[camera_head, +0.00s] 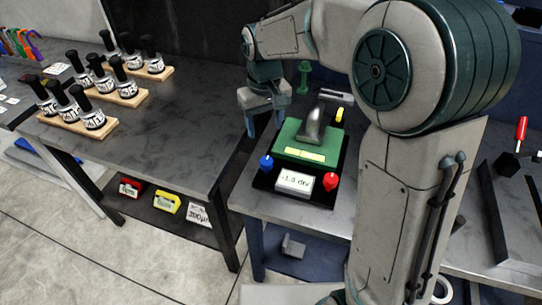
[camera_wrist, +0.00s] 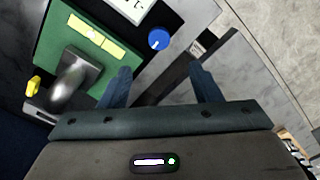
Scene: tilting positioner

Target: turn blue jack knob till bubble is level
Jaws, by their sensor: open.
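The tilting positioner has a green plate (camera_head: 297,143) on a black base, with a yellow level vial (camera_head: 304,153) on its front part. The blue jack knob (camera_head: 266,162) stands at the base's front left corner; it also shows in the wrist view (camera_wrist: 158,39) with a white mark on top. A white display (camera_head: 294,182) at the front reads what looks like -1.5 div. My gripper (camera_head: 264,128) is open and empty, above and behind the blue knob. In the wrist view its fingers (camera_wrist: 160,88) are apart, with the knob beyond their tips.
A red knob (camera_head: 331,181) stands at the front right corner and a yellow knob (camera_head: 339,114) at the back. A grey post rises from the plate. The left bench (camera_head: 150,135) holds several black-handled stamps on wooden blocks. A gap separates the benches.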

